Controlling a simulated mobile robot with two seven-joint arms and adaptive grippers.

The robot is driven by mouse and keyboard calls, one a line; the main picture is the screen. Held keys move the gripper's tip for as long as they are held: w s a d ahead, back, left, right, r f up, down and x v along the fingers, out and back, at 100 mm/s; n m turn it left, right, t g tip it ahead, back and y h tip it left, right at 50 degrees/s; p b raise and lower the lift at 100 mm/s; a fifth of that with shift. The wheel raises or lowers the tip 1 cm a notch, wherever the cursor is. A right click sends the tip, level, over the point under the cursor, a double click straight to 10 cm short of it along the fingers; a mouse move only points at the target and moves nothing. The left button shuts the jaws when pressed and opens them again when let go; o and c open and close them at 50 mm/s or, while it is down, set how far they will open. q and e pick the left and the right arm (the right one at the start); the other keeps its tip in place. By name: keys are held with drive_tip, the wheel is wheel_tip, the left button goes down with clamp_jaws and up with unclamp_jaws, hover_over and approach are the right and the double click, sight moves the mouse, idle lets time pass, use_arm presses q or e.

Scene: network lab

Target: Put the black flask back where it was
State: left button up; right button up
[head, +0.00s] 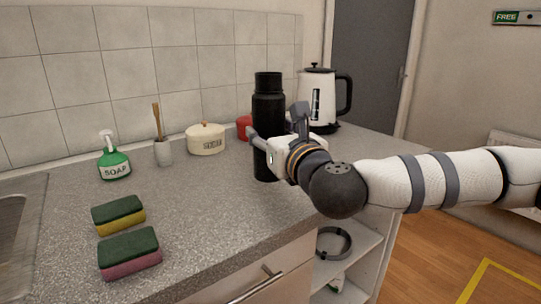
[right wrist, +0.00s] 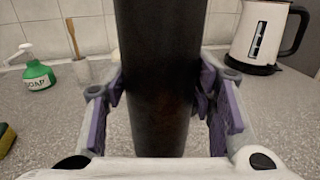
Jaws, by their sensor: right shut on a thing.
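The black flask (head: 268,108) stands upright at the right part of the grey speckled counter in the head view. My right gripper (head: 277,135) is shut around the flask's body. In the right wrist view the flask (right wrist: 160,75) fills the middle, and the purple-padded fingers of the right gripper (right wrist: 160,95) press on its two sides. Whether the flask's base touches the counter is hard to tell. My left gripper is not in view.
A white kettle (head: 317,95) stands right behind the flask. A red pot (head: 243,127), a cream pot (head: 206,140), a brush holder (head: 163,152) and a green soap bottle (head: 114,161) line the wall. Two sponges (head: 130,250) lie front left. The counter's middle (head: 205,200) is clear.

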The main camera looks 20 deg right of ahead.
drive_tip(key=shift+w+d+f, duration=0.25)
drive_tip(key=shift+w+f, duration=0.05)
drive_tip(key=shift+f, duration=0.05)
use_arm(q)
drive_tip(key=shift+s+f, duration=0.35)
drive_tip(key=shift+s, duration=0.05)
use_arm(e)
drive_tip(key=shift+w+d+f, duration=0.1)
drive_tip(key=shift+w+f, duration=0.05)
drive_tip(key=shift+f, duration=0.7)
drive_tip(key=shift+w+d+f, duration=0.1)
drive_tip(key=shift+f, duration=0.75)
use_arm(q)
drive_tip(key=shift+b, duration=0.3)
use_arm(e)
drive_tip(key=shift+f, duration=0.25)
drive_tip(key=o, duration=1.5)
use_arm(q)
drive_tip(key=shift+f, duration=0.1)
use_arm(e)
drive_tip(key=shift+r, duration=0.1)
